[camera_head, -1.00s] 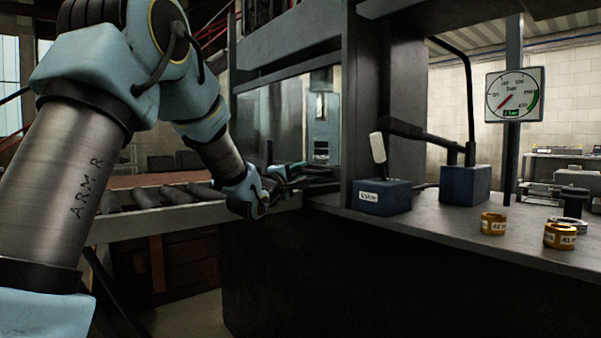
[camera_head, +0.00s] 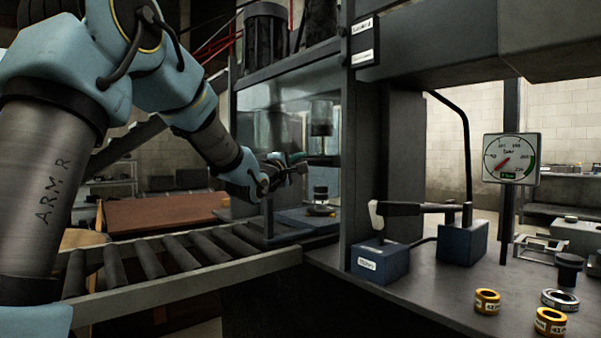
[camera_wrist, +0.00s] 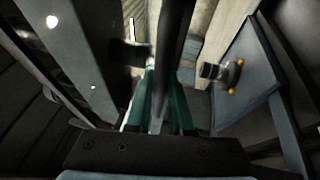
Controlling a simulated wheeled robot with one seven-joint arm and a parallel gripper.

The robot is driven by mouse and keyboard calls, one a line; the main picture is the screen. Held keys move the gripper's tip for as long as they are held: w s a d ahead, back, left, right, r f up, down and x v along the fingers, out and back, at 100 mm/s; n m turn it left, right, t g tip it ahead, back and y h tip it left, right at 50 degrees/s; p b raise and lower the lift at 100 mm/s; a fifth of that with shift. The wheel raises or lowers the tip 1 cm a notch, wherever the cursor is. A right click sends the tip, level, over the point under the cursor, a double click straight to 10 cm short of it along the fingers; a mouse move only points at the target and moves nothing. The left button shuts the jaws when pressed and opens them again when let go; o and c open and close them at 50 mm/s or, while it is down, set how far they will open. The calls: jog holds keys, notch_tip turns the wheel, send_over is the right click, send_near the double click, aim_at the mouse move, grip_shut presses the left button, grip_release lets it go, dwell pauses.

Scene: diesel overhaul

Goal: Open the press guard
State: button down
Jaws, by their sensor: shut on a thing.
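The press guard (camera_head: 272,128) is a clear panel on the front of the press frame (camera_head: 360,150). Its lower edge stands above the press bed (camera_head: 290,218), with an opening under it. My gripper (camera_head: 291,160) is at the guard's lower edge. In the wrist view its green fingers (camera_wrist: 160,105) are shut on a dark bar (camera_wrist: 174,45), which looks like the guard's handle. The fingers partly hide where the bar meets the panel.
A small dark part (camera_head: 320,194) stands on the bed inside the press. A roller conveyor (camera_head: 170,262) runs to the press from the left. A blue valve box (camera_head: 380,262), a pump lever (camera_head: 415,208), a gauge (camera_head: 511,158) and gold rings (camera_head: 487,301) are on the bench at right.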

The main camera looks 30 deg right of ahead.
jog(key=p, duration=0.4)
send_near(309, 128)
jog(key=x, duration=0.5)
jog(key=shift+w+r, duration=0.15)
jog(key=c, duration=0.8)
grip_release()
jog(key=b+v, duration=0.1)
jog(key=v, duration=0.9)
jog(key=shift+s+a, duration=0.2)
jog(key=shift+a, duration=0.15)
